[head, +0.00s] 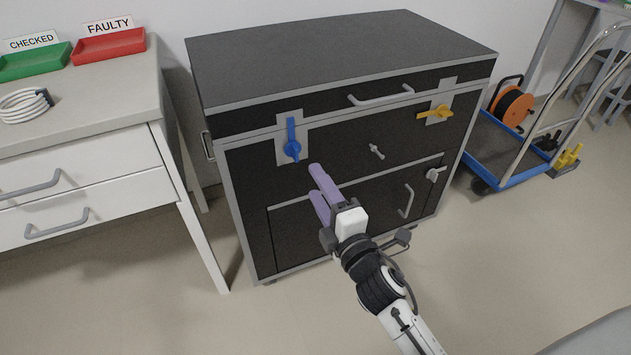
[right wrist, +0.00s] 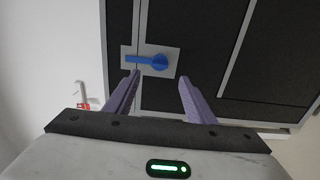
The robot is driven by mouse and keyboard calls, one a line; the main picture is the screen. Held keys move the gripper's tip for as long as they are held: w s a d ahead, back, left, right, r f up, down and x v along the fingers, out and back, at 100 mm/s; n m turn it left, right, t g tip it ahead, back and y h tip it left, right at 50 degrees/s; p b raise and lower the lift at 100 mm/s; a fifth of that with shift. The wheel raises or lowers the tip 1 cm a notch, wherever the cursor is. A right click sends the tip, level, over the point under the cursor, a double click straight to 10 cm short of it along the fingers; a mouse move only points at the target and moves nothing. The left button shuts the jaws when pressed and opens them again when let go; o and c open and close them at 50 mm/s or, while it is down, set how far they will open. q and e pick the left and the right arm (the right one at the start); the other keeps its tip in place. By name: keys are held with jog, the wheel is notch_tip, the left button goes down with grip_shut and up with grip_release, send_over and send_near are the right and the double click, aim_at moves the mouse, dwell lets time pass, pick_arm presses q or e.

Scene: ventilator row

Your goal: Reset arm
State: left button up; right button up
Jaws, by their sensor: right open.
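My right gripper (head: 318,182) is open and empty in front of the black case's front face, below and to the right of the blue latch (head: 292,145). In the right wrist view, the two purple fingers of my right gripper (right wrist: 158,88) stand apart with nothing between them. The blue latch (right wrist: 148,61) shows ahead of them on its grey plate, closer to the left finger. In the head view the blue lever points up. My left gripper is not in view.
The black case (head: 340,55) has a yellow latch (head: 436,112), a lid handle (head: 380,97) and a small grey knob (head: 376,151). A white drawer bench (head: 90,110) with a green tray (head: 35,62) and red tray (head: 108,46) stands left. A blue-edged trolley (head: 505,150) stands right.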

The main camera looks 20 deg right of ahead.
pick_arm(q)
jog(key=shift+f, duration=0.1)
pick_arm(e)
jog(key=s+a+f+m+g+y, duration=0.1)
jog(key=s+a+f+m+g, duration=0.15)
jog(key=s+f+m, duration=0.4)
jog(key=s+a+f+m+g+y, duration=0.1)
jog(key=s+f+m+g, duration=0.25)
jog(key=s, duration=0.55)
jog(key=s+a+f+m+g+y, duration=0.1)
jog(key=s+a+f+m+g, duration=0.15)
jog(key=s+f+m, duration=0.45)
pick_arm(q)
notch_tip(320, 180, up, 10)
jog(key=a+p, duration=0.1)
jog(key=p, duration=1.6)
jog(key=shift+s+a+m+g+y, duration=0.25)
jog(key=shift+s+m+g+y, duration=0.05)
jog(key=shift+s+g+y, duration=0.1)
pick_arm(e)
notch_tip(320, 180, up, 12)
jog(key=s+d+n+h, duration=0.1)
jog(key=s+d, duration=0.1)
jog(key=shift+s+g, duration=0.15)
jog(key=shift+g, duration=0.3)
